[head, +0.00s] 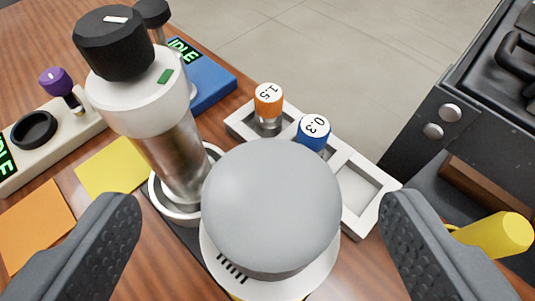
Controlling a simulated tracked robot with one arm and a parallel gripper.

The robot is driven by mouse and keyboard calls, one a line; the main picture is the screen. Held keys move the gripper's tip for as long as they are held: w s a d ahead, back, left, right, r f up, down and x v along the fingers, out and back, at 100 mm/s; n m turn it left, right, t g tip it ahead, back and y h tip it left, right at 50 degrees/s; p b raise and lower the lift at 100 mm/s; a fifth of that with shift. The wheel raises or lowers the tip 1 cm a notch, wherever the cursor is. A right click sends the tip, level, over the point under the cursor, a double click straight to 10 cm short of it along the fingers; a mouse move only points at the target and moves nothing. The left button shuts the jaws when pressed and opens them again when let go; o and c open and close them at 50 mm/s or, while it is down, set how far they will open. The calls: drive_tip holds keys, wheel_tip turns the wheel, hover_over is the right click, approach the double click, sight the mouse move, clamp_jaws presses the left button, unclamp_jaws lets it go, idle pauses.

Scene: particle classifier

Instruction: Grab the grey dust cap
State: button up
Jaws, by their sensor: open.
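The grey dust cap (272,205) is a large smooth dome in the lower middle of the head view. It sits on top of a white round body (218,262) with dark slots on its side. My gripper (262,225) is open, with one dark finger to the left of the cap and the other to the right. There is a visible gap between each finger and the cap, and the gripper is empty. The cap hides most of what is beneath it.
A tall metal cylinder with a black knob (113,43) stands just left of the cap. A white tray (357,188) holds an orange-topped vial (268,98) and a blue-topped vial (313,132). A black case (440,110) and a yellow object (495,235) are at the right.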

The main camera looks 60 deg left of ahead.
sight(273, 190)
drive_tip(key=shift+b+x, duration=0.4)
drive_tip(key=shift+x, duration=2.3)
drive_tip(key=shift+w+d, duration=0.15)
drive_tip(key=shift+d, duration=0.05)
drive_tip(key=c, duration=1.1)
